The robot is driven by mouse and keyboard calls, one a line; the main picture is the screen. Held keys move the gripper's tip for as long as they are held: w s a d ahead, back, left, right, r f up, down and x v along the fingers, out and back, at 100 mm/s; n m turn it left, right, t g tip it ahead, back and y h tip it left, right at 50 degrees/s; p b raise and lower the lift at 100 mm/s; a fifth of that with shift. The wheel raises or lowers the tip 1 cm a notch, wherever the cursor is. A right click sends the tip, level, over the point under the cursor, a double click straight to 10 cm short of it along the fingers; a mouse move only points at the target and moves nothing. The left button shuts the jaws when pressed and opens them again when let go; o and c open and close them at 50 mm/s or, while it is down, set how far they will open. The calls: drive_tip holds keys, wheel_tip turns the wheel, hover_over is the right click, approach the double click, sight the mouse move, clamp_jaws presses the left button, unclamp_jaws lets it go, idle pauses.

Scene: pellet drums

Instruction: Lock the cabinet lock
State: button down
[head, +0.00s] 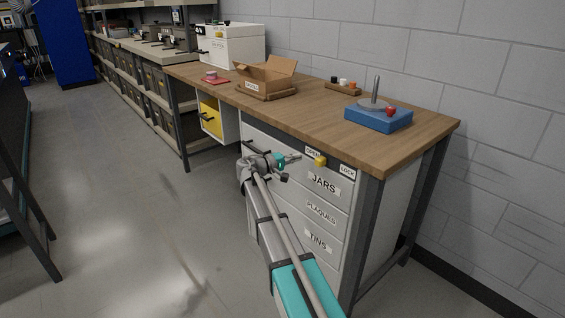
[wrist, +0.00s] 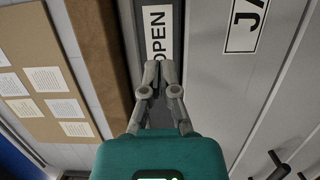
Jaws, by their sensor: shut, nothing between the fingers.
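A white drawer cabinet (head: 345,232) stands under the workbench, with drawers labelled JARS, PLAQUES and TINS. On its top strip is a yellow lock knob (head: 320,160) between an OPEN label (head: 313,152) on the left and a LOCK label (head: 347,171) on the right. My gripper (head: 299,157) is shut and empty, to the left of the knob and in front of the strip. In the wrist view the shut fingertips (wrist: 158,70) appear over the lower end of the OPEN label (wrist: 157,30). The knob does not show in the wrist view.
The wooden workbench top (head: 310,112) overhangs the cabinet. On it are a blue base with a metal post (head: 380,117), an open cardboard box (head: 268,77) and a small rack (head: 343,88). A bench leg (head: 366,240) stands right of the drawers. The floor (head: 120,220) to the left is clear.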

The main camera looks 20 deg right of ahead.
sight(320, 161)
drive_tip(key=shift+s+d, duration=1.75)
drive_tip(key=shift+s, duration=0.05)
drive_tip(key=s, duration=0.1)
drive_tip(key=s+d, duration=0.1)
drive_tip(key=s, duration=0.3)
drive_tip(key=shift+s+d, duration=0.15)
drive_tip(key=shift+d, duration=0.25)
